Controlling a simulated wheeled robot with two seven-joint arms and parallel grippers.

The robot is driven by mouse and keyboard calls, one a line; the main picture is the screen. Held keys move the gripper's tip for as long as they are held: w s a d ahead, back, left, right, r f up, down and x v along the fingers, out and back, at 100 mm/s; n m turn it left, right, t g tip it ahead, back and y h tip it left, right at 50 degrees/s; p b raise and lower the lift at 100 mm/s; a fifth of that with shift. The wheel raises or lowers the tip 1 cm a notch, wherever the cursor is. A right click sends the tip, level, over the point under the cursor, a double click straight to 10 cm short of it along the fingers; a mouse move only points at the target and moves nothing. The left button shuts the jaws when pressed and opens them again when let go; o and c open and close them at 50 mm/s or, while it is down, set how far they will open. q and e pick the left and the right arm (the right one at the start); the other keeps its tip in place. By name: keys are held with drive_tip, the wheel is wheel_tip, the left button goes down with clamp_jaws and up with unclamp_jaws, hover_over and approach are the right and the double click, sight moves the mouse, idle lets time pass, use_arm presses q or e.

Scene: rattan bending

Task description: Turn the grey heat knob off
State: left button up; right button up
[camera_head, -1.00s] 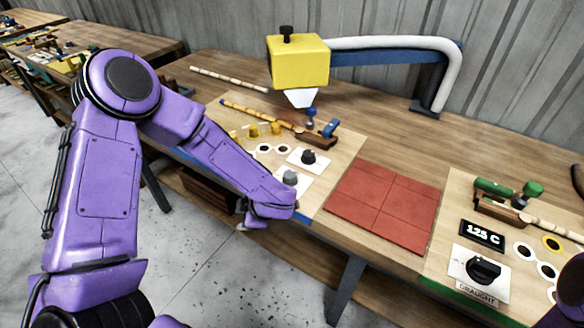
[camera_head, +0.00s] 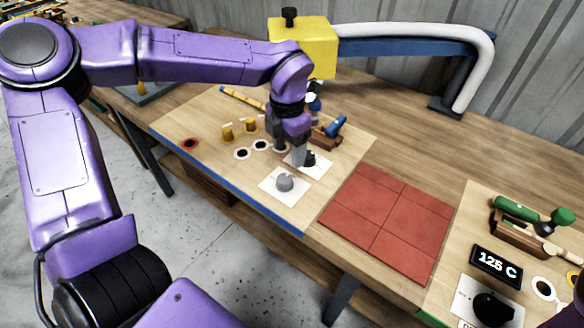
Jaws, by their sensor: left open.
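The grey heat knob (camera_head: 285,183) sits on a white plate near the front edge of the blue-edged board (camera_head: 222,167). It is uncovered, and nothing touches it. A black knob (camera_head: 309,159) sits on another white plate just behind and to its right. My left gripper (camera_head: 298,158) points down at the black knob, behind the grey one, and is open. Its fingers partly hide the black knob's plate, and I cannot tell whether they touch that knob. My right gripper is out of view.
A yellow lamp head (camera_head: 300,45) on a white-and-blue arm hangs behind my left wrist. Yellow pegs (camera_head: 228,132) and white rings stand left of the knobs. Red tiles (camera_head: 390,220) lie to the right. Beyond them are a 125 C display (camera_head: 497,265) and another black knob (camera_head: 493,308).

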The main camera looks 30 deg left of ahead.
sight(286, 178)
use_arm(q)
drive_tip(key=f, duration=0.8)
drive_tip(key=shift+s+a+f, duration=0.25)
drive_tip(key=shift+s+a, duration=0.05)
drive_tip(key=shift+s, duration=0.1)
drive_tip(key=shift+f, duration=0.45)
drive_tip(key=shift+d, duration=0.1)
drive_tip(key=c, duration=1.1)
